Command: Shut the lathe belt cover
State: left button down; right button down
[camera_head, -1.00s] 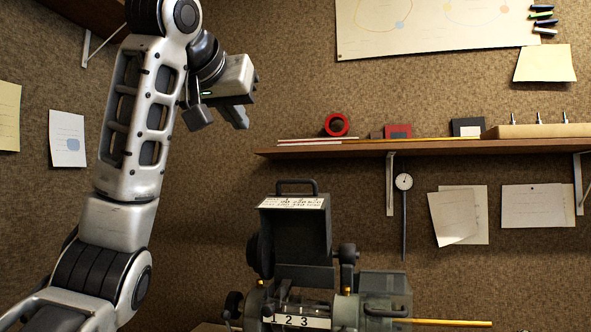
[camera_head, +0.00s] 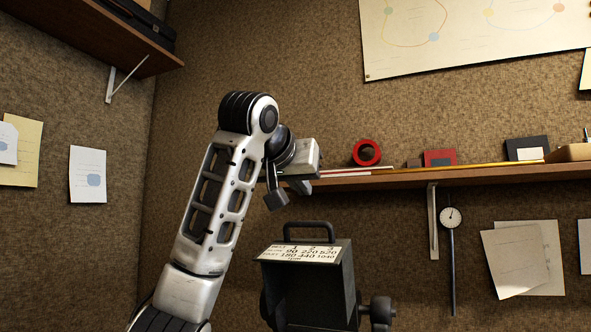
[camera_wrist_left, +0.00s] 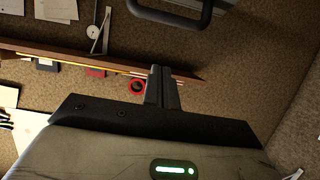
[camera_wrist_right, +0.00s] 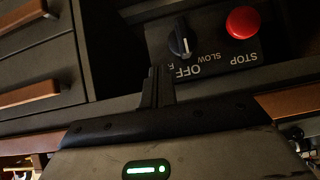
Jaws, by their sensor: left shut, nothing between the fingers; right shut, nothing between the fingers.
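The belt cover (camera_head: 307,285) is a dark box with a bar handle (camera_head: 308,226) on top and a white number plate. It stands raised in the head view, its lower part cut off by the frame. My left gripper (camera_head: 299,187) is shut and empty, just above the handle in the picture; I see no contact. In the left wrist view its fingers (camera_wrist_left: 161,86) are together, and the dark handle (camera_wrist_left: 172,18) shows at the top edge. My right gripper (camera_wrist_right: 157,86) is shut and empty, in front of a control panel (camera_wrist_right: 210,60); the head view does not show it.
The panel carries a red stop button (camera_wrist_right: 242,22) and a black knob (camera_wrist_right: 180,38). Drawers with wooden handles (camera_wrist_right: 40,95) are beside it. A wall shelf (camera_head: 470,178) with a red tape roll (camera_head: 366,152) runs behind the cover. A dial gauge (camera_head: 451,218) hangs below it.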

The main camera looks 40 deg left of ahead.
aim_at(304, 247)
pick_arm(q)
jog(key=p+x, duration=0.1)
jog(key=x, duration=0.3)
jog(key=shift+w, duration=0.1)
jog(key=shift+s+d+f, duration=0.2)
jog(key=shift+s+f, duration=0.65)
jog(key=shift+f, duration=0.1)
jog(key=shift+s+d+f, duration=0.1)
jog(key=shift+s+f, duration=0.4)
jog(key=shift+f, duration=0.1)
